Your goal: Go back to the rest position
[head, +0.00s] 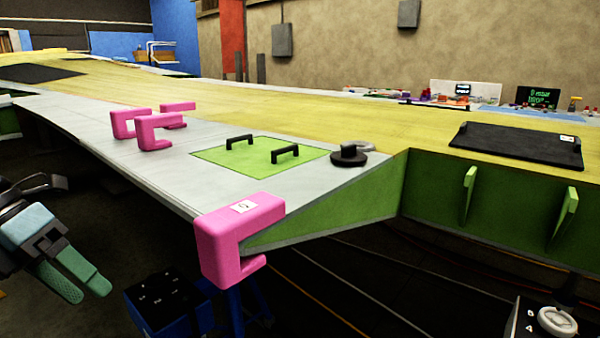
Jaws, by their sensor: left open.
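My left gripper (88,289) hangs at the lower left of the head view, with green fingers pointing down and to the right. It is open, with nothing seen between the fingers. It is apart from the wing (130,185), in front of and below its near edge. A large pink clamp (240,230) with a white label sits around the wing's near corner, to the right of the gripper. My right gripper is not in view.
Several smaller pink clamps (155,130) sit farther along the wing edge. A green panel (258,158) with two black handles lies on the wing beside a dark round object (348,154). A blue-and-black box (168,302) stands below the wing, right of my left gripper.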

